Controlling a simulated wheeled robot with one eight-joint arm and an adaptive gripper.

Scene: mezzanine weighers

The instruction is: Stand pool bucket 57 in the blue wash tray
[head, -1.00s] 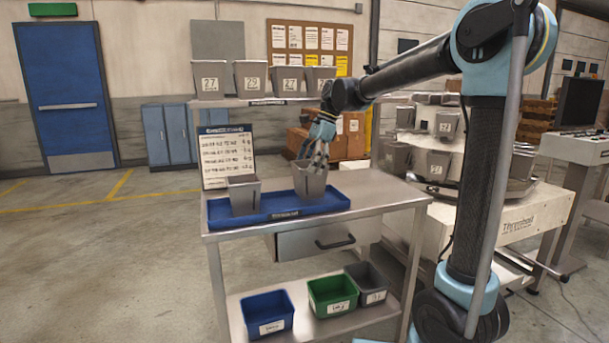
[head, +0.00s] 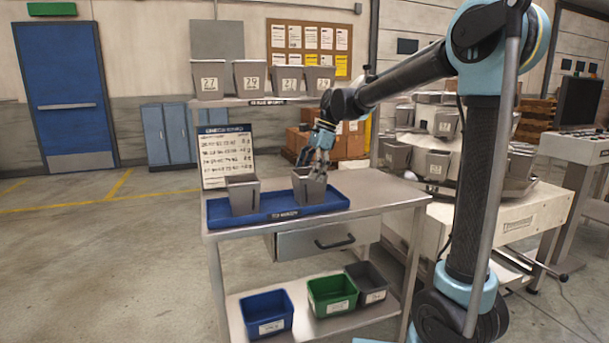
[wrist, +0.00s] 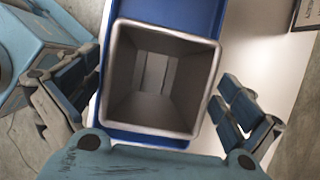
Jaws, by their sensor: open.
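The blue wash tray (head: 270,217) lies on the steel trolley top. Two grey buckets stand upright in it, a left bucket (head: 243,196) and a right bucket (head: 308,188). No number is readable on either one. My gripper (head: 315,166) is just above the right bucket. In the wrist view, the right bucket (wrist: 165,80) is seen from above, empty, with the blue tray (wrist: 210,18) around it. My gripper's fingers (wrist: 160,110) are spread on both sides of the bucket, with gaps between them and its walls.
A printed board (head: 227,157) stands behind the tray. Numbered buckets line a back shelf (head: 262,101) and a tiered carousel (head: 520,185) at right. A blue bin (head: 267,314), a green bin (head: 332,296) and a grey bin sit on the lower shelf. The trolley's right side is clear.

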